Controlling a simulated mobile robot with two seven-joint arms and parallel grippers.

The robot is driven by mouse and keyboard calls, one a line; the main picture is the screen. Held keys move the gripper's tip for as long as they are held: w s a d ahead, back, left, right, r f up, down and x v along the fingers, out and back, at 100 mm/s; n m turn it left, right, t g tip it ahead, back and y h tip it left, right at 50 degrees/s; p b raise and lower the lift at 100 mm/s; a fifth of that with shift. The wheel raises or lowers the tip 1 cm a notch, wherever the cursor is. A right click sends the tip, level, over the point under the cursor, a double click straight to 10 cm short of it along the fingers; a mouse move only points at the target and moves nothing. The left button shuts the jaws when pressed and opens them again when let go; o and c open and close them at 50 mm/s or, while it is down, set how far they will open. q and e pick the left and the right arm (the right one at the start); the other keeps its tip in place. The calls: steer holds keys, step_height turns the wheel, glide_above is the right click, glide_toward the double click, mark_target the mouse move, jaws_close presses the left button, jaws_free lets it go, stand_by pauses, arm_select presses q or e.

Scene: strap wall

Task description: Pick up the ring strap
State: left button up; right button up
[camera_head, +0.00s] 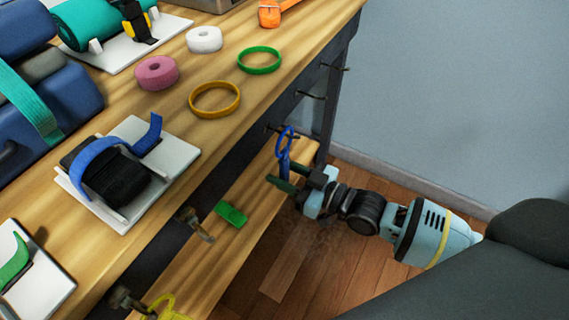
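A blue ring strap (284,147) hangs at the table's front side, by a hook near the right end; it has a loop at the top and a narrow tail below. My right gripper (283,175) reaches in from the right, just below the loop. Its two dark fingers look spread apart, with the strap's tail by the gap between them. I cannot tell whether they touch it. On the tabletop lie a yellow ring (215,112) and a green ring (260,71), both flat. My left gripper is not in view.
The wooden table (120,95) carries a pink roll (156,73), a white roll (204,39) and a white holder (180,153) with a blue strap. A green piece (231,214) lies on the lower shelf (258,200). Metal hooks (196,222) jut from the front. Floor at right is clear.

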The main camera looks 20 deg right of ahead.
jaws_close()
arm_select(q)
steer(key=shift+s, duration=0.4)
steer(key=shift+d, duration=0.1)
arm_select(e)
steer(key=shift+r, duration=0.1)
